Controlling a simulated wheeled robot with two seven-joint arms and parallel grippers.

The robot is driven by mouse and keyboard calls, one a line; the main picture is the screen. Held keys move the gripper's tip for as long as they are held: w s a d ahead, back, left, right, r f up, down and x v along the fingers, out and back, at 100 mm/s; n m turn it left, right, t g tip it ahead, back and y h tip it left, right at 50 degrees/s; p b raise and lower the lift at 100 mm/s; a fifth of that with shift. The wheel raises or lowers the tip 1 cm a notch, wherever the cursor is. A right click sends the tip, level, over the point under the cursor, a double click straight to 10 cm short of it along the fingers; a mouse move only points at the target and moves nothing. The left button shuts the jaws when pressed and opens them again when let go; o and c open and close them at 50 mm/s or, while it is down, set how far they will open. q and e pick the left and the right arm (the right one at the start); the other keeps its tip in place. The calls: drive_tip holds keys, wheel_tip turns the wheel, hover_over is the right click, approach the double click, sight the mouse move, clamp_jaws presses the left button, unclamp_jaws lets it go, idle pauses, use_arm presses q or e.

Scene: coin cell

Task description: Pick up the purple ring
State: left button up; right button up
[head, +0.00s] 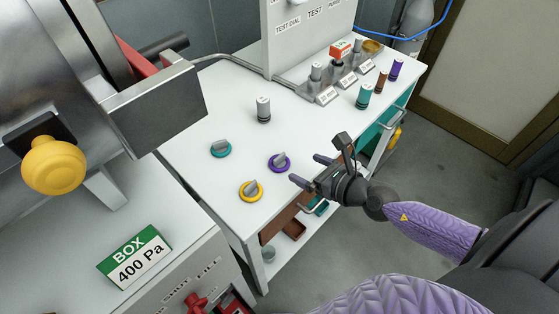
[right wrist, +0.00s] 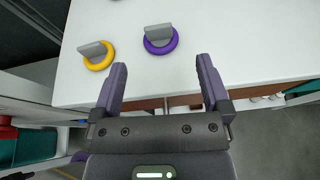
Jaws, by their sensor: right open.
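The purple ring (head: 279,163) lies on the white bench top, with a grey block-like handle standing up from it. It also shows in the right wrist view (right wrist: 161,47), ahead of the fingers and roughly between their lines. My right gripper (head: 308,170) is open and empty at the bench's front edge, just right of the purple ring and apart from it. In the right wrist view its two fingers (right wrist: 160,78) are spread wide. A yellow ring (head: 251,191) and a teal ring (head: 221,149), each with a grey handle, lie nearby. My left gripper is not in view.
The white bench (head: 205,185) has a grey cylinder (head: 263,109) behind the rings. Labelled holders and coloured cylinders (head: 363,95) stand at the back right. A BOX 400 Pa sign (head: 134,257) and a yellow knob (head: 54,164) are at left. Bench space around the purple ring is clear.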

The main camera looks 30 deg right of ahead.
sight(280, 160)
drive_tip(key=shift+n, duration=0.3)
drive_tip(key=b+x, duration=0.1)
drive_tip(key=x, duration=0.2)
drive_tip(key=b+x, duration=0.1)
drive_tip(key=x, duration=0.2)
drive_tip(key=f+x, duration=0.1)
drive_tip(key=x, duration=0.2)
drive_tip(key=shift+s+a+b, duration=0.15)
drive_tip(key=shift+b, duration=0.25)
drive_tip(key=shift+w+a+f+g, duration=0.1)
drive_tip(key=shift+w+g, duration=0.2)
drive_tip(key=shift+w, duration=0.05)
drive_tip(key=shift+c, duration=0.5)
drive_tip(key=shift+s, duration=0.1)
clamp_jaws()
